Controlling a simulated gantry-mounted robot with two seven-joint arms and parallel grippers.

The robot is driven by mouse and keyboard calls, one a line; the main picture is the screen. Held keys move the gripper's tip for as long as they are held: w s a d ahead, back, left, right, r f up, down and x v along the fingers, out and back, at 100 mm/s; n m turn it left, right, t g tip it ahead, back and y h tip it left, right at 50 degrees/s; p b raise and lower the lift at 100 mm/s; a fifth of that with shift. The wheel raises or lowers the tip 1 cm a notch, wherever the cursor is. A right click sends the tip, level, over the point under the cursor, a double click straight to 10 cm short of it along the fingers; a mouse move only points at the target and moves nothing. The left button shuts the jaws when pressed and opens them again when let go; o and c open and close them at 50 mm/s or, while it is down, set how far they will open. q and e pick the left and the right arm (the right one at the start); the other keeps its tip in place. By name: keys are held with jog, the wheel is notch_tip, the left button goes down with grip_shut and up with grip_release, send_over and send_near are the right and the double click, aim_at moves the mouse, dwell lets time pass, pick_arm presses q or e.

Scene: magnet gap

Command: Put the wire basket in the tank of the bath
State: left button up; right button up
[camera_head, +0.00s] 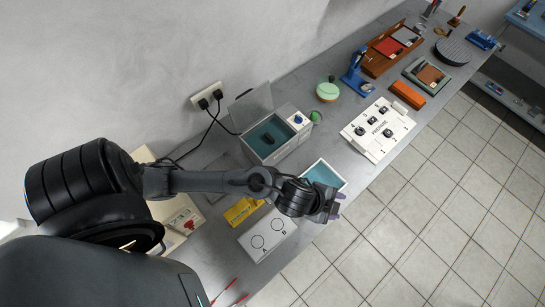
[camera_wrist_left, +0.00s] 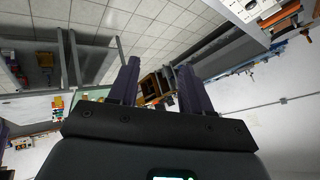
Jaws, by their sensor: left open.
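The bath (camera_head: 293,146) stands on the bench near the wall, with its lid (camera_head: 254,103) raised and teal liquid in its tank (camera_head: 280,128). A small dark object (camera_head: 267,139) shows in the tank; I cannot tell what it is. I cannot make out a wire basket for certain in either view. My left gripper (camera_head: 335,206) is open and empty, at the bench's front edge, to the right of and in front of the bath. Its two fingers (camera_wrist_left: 157,82) stand apart in the left wrist view with nothing between them. My right gripper is not in view.
A teal-filled tray (camera_head: 325,173) lies just behind my left gripper, partly hidden. A white block marked A and B (camera_head: 268,236) and a yellow item (camera_head: 239,211) lie left of it. A white panel (camera_head: 378,129) stands right of the bath. Tiled floor (camera_head: 420,210) lies in front.

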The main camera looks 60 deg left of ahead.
pick_arm(q)
jog(key=s+a+f+n+g+y, duration=0.1)
jog(key=s+a+n+g, duration=0.3)
jog(key=s+a+n, duration=0.5)
jog(key=s+a+y, duration=0.1)
jog(key=s, duration=0.4)
jog(key=shift+a+f+n+y, duration=0.15)
jog(key=shift+f+n+y, duration=0.15)
jog(key=shift+f+y, duration=0.1)
jog(key=shift+r, duration=0.1)
notch_tip(320, 180, up, 7)
jog(key=p, duration=0.7)
jog(key=shift+r, duration=0.2)
jog(key=shift+f, duration=0.15)
